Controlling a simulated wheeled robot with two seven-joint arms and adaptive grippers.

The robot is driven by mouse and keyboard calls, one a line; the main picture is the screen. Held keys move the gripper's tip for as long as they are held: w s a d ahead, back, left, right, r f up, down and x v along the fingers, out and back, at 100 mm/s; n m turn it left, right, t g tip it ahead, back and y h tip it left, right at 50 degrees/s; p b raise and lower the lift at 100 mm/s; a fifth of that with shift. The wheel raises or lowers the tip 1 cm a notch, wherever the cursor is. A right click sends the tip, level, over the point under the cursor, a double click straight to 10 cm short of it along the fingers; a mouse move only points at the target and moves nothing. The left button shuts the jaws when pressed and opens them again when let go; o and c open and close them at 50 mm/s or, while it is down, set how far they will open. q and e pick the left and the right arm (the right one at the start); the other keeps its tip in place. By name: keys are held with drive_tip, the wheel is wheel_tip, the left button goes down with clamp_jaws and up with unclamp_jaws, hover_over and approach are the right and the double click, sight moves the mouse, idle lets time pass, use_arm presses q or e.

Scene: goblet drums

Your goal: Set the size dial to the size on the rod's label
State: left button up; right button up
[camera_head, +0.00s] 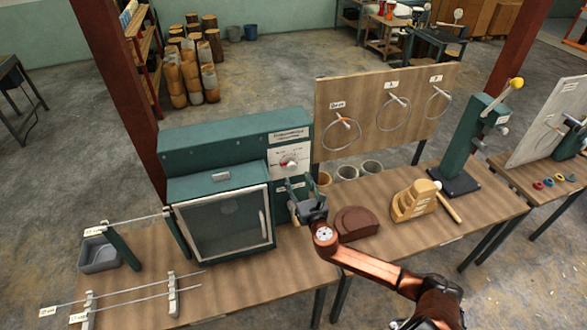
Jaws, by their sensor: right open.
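The size dial (289,162) is a small round knob with reddish marks on a white panel of the green machine (235,134). My right gripper (297,184) stands just below and in front of the dial, with its two fingers pointing up and apart and nothing between them. I cannot tell whether a finger touches the panel. Thin metal rods lie at the bench's left end. One rod (135,290) rests on two pale stands and has a white label (47,311) at its left end. Another label (94,231) hangs on an upper rod (135,219). The label writing and dial setting are too small to read.
The machine's glass door (223,222) is closed. A grey bin (99,254) stands at the left. Right of my gripper are a brown block (356,222), a wooden form (413,200) and a green press (463,150). A board (385,108) with hanging rings stands behind.

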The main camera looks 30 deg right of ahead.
sight(292, 168)
drive_tip(key=x, duration=0.6)
drive_tip(key=shift+w+d+f+p, duration=0.1)
drive_tip(key=shift+w+d+p, duration=0.05)
drive_tip(key=shift+w+p, duration=0.2)
drive_tip(key=shift+c, duration=0.4)
drive_tip(key=c, duration=1)
drive_tip(key=shift+c, duration=0.2)
